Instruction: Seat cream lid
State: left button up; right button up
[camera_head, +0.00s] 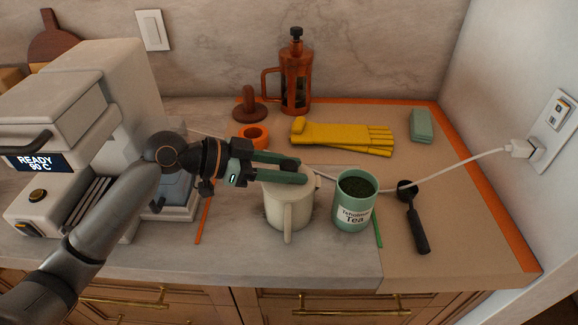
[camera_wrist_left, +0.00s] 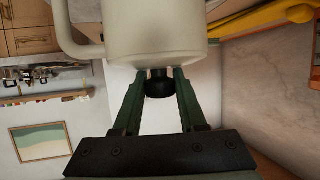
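A cream pot (camera_head: 289,212) with a handle facing the front stands on the counter. It also shows in the left wrist view (camera_wrist_left: 150,30), upside down. The cream lid's black knob (camera_wrist_left: 159,86) is between the green fingers of my left gripper (camera_head: 292,170), right at the pot's top. The fingers appear closed on the knob from both sides. The fingers hide most of the lid and rim, so I cannot tell whether the lid is fully down or level. My right gripper is not in view.
A green tea tin (camera_head: 354,215), open at the top, stands just right of the pot. A black scoop (camera_head: 416,220) and white cord (camera_head: 440,169) lie beyond it. Yellow gloves (camera_head: 342,136), an orange ring (camera_head: 251,136) and a press (camera_head: 295,80) are behind. The coffee machine (camera_head: 110,110) is left.

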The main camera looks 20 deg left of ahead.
pick_arm(q)
jog(key=o, duration=0.5)
jog(key=shift+o, duration=0.2)
jog(key=shift+a, duration=0.1)
jog(key=b+v, duration=0.1)
jog(key=v, duration=0.6)
jog(key=shift+r, duration=0.15)
jog(key=shift+s+a, duration=0.1)
jog(key=shift+s, duration=0.05)
